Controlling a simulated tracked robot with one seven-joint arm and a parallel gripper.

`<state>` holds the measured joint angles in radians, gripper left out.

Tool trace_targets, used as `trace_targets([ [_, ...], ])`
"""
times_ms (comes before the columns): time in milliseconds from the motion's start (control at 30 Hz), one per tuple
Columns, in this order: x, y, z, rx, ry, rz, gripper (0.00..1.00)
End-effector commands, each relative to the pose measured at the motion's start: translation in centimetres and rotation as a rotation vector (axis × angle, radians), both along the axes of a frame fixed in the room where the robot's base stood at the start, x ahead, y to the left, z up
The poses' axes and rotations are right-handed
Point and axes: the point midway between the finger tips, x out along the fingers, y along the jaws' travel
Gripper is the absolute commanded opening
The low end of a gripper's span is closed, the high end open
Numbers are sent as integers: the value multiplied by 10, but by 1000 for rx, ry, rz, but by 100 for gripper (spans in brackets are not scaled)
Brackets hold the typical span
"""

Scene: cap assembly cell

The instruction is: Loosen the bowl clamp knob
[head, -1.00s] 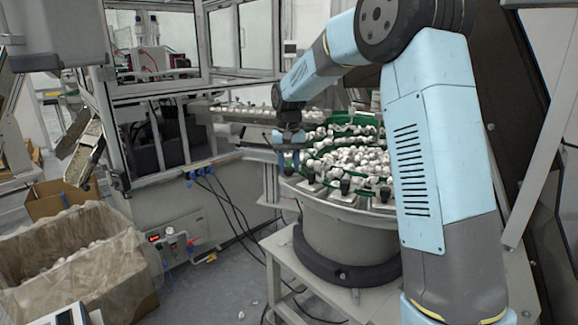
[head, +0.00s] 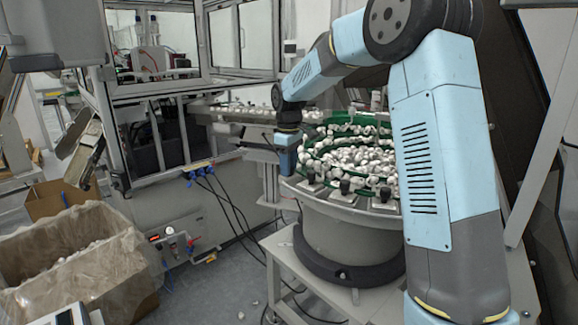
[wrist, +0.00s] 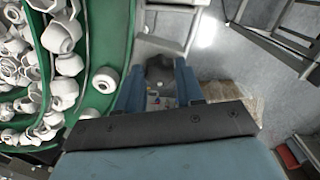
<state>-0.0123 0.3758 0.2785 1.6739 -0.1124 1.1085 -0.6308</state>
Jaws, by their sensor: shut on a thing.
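My gripper (head: 286,165) points down at the left rim of the bowl feeder (head: 335,228). In the wrist view my gripper (wrist: 159,88) has its two blue fingers on either side of the dark bowl clamp knob (wrist: 160,72) and is shut on it. In the head view my fingers hide this knob. They appear edge-on there, as one blue block. The bowl holds many white caps (head: 350,157) on green tracks.
Other black knobs (head: 344,187) stand along the bowl's front rim. A linear track with caps (head: 245,108) runs left from the bowl. Cables (head: 235,215) hang from the machine front. A lined box (head: 75,262) stands at the lower left, with open floor between.

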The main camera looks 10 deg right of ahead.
Motion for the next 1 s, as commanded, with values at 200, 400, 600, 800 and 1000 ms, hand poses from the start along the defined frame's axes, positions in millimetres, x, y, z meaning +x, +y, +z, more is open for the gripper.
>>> trace_targets([
  [200,2,-1,1,0,-6,128,7],
  [400,2,-1,2,-1,-7,199,7],
  [600,2,-1,2,-1,-7,227,7],
  [800,2,-1,2,-1,-7,231,7],
  [1000,2,-1,2,-1,-8,229,38],
])
